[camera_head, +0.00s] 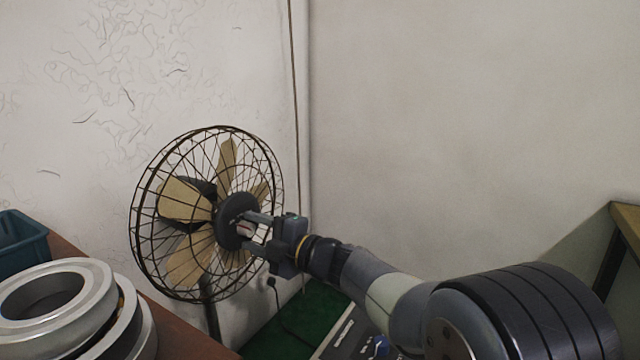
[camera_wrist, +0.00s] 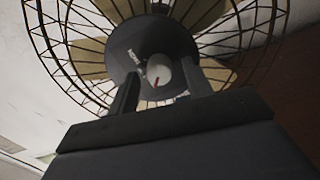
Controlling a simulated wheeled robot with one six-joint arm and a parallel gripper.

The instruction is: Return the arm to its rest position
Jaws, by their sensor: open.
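My gripper (camera_head: 253,228) is open and empty, with its two fingers pointing left toward the hub of a standing fan (camera_head: 237,221). My arm reaches in from the lower right. In the wrist view, my gripper (camera_wrist: 158,92) shows two parted fingers with nothing between them but the fan (camera_wrist: 150,55) behind. I cannot tell how far the fingertips are from the fan's cage. Steel bearing rings (camera_head: 92,297) lie stacked on the table at the lower left, well apart from my gripper.
A teal bin (camera_head: 22,243) stands at the far left edge of the brown table (camera_head: 188,330). A green surface (camera_head: 290,322) lies below my arm. A wooden table corner (camera_head: 627,216) is at the right. The wall behind my arm is bare.

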